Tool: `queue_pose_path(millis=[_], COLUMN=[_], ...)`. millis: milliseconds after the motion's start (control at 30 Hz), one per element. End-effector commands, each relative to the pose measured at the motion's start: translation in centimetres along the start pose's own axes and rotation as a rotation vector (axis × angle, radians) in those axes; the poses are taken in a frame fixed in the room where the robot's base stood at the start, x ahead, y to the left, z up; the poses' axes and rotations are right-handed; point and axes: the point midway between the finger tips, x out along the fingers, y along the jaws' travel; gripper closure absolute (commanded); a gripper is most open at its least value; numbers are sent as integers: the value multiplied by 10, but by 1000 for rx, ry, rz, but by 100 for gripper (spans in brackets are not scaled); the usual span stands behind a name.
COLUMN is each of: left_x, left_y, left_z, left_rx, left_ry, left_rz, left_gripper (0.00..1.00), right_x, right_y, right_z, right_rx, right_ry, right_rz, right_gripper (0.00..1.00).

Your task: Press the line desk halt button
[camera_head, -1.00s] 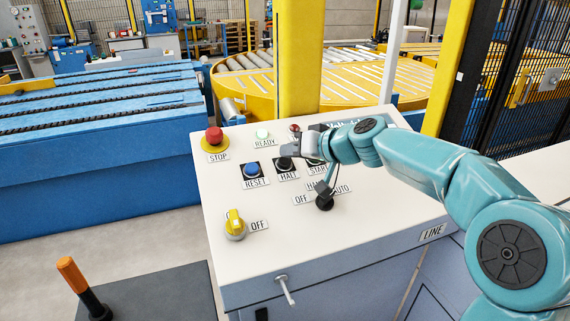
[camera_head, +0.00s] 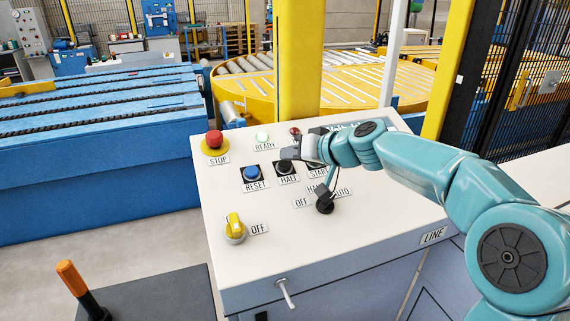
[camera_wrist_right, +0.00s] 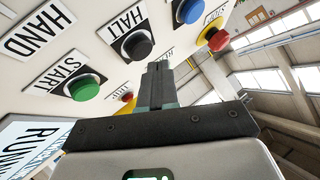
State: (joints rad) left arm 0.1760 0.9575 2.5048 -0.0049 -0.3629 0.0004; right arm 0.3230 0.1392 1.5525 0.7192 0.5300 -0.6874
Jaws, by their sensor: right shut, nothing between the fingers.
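The line desk (camera_head: 300,240) has a white sloping top with labelled controls. The black HALT button (camera_head: 285,168) sits between the blue RESET button (camera_head: 251,173) and the START button, which my right arm mostly hides. My right gripper (camera_head: 288,153) is just behind the HALT button in the head view, its fingers shut and empty. In the right wrist view the HALT button (camera_wrist_right: 137,46) shows whole, just above and left of the closed fingertips (camera_wrist_right: 156,68). The fingertips look apart from it. My left gripper is not in view.
A red STOP button (camera_head: 214,140) and a pale READY lamp (camera_head: 262,137) lie nearby. A black selector (camera_head: 324,200) and a yellow switch (camera_head: 235,228) stand nearer the front. A yellow post (camera_head: 298,60) rises behind the desk. The front desktop is largely clear.

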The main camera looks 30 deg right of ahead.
Motion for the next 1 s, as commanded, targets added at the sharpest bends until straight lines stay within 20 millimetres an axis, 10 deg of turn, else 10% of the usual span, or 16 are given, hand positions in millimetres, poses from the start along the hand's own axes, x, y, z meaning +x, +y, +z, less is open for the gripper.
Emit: queue_pose_path(millis=[1000], left_x=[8], left_y=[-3], left_z=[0], left_rx=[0], left_ry=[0], left_rz=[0], left_gripper=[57], right_x=[4], right_y=[3], right_z=[4], right_rx=[0], right_ry=[0], right_rz=[0], right_gripper=[100])
